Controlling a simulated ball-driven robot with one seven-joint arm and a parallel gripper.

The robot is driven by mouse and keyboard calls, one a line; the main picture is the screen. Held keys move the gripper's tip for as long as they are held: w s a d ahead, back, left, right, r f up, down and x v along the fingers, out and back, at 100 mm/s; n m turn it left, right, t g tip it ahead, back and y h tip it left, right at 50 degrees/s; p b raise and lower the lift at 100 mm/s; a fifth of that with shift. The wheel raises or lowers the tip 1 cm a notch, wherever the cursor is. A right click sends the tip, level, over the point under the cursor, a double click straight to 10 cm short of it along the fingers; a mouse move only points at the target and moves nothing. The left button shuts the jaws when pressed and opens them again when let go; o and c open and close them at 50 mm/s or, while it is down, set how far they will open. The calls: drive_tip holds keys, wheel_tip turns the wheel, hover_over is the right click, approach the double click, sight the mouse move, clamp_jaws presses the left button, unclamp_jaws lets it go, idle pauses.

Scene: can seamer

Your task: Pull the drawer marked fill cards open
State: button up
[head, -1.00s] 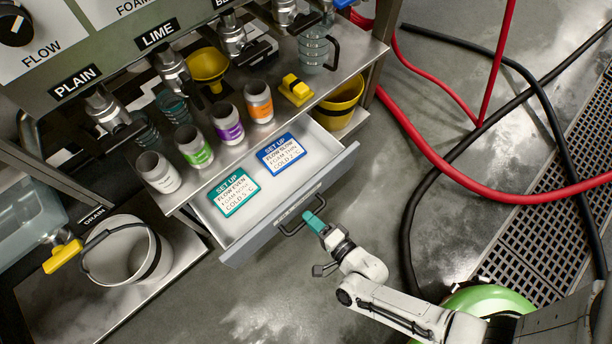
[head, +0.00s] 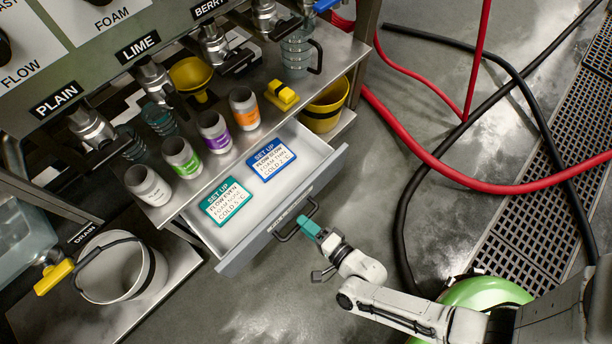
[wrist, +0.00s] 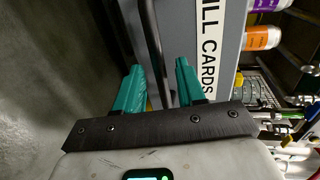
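The fill cards drawer (head: 242,256) stands partly open, showing its pale inside. Its front carries a white FILL CARDS label (wrist: 209,45) and a dark bar handle (head: 283,238). In the wrist view the handle (wrist: 150,30) runs between the two teal fingers of my gripper (wrist: 158,80). The fingers are apart with some gap beside the bar; I cannot tell whether either touches it.
A teal card (head: 227,201) and a blue card (head: 270,158) lie in the drawer. Several cans, including an orange-banded one (head: 244,108), stand on the shelf above. A white bucket (head: 110,275) is at left. Red hose (head: 440,165) and black hose lie on the floor at right.

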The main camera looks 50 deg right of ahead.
drive_tip(key=p+v, duration=0.2)
drive_tip(key=v, duration=0.8)
idle(0.3)
drive_tip(key=w+a+r+n+g+y, duration=0.3)
drive_tip(key=w+r+n+g, duration=0.2)
drive_tip(key=w+n+g, duration=0.45)
drive_tip(key=s+d+r+n+g+h, duration=0.3)
drive_tip(key=s+d+r+n+g, duration=0.2)
drive_tip(key=s+d+r+n, duration=0.5)
wheel_tip(320, 180, up, 33)
drive_tip(key=w+m+p, duration=0.1)
drive_tip(key=m+p, duration=0.1)
drive_tip(key=p, duration=2.9)
drive_tip(key=shift+w+d, duration=0.2)
drive_tip(key=shift+d, duration=0.2)
drive_tip(key=shift+s, duration=0.1)
